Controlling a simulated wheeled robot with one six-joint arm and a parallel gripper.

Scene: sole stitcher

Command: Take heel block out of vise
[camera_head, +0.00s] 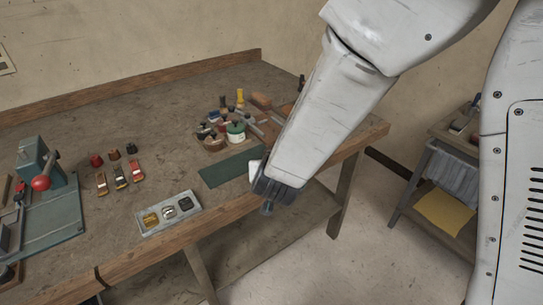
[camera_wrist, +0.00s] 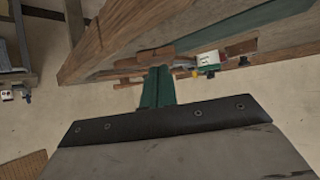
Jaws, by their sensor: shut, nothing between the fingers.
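My gripper (camera_head: 267,208) hangs beyond the bench's front edge, above the floor and lower shelf. It is shut and empty. In the wrist view its teal fingers (camera_wrist: 157,86) lie together, with brown wooden pieces (camera_wrist: 150,56) seen behind their tips. I cannot tell whether those pieces belong to a vise. No vise or heel block can be made out for sure in either view. My arm hides part of the bench's right end. A white thing (camera_head: 254,171) shows partly beside my gripper.
A side stand (camera_head: 450,165) is at right. Floor between is clear.

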